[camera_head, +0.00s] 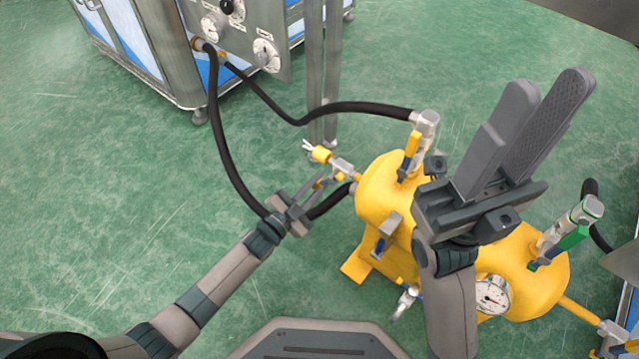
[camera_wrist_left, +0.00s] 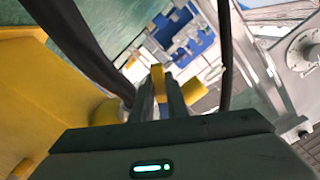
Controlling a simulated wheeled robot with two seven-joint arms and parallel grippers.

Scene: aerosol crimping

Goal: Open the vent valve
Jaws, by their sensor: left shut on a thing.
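A yellow tank (camera_head: 385,190) with several valves lies across the middle right of the head view. My left gripper (camera_head: 312,187) is at the small valve fitting (camera_head: 343,166) on the tank's left end. In the left wrist view its fingers (camera_wrist_left: 172,98) are shut on a narrow yellow lever (camera_wrist_left: 158,80). The fingers partly hide that lever in the head view, and I cannot tell how far it is turned. My right gripper (camera_head: 535,135) is raised in front of the tank, empty, with its fingers apart.
Black hoses (camera_head: 225,150) run from the steel cabinet (camera_head: 150,45) at upper left towards the tank and past my left gripper. A yellow-lever valve (camera_head: 411,146) tops the tank. A green-handled valve (camera_head: 568,238) stands at right, near a pressure gauge (camera_head: 491,295). Green floor at left is clear.

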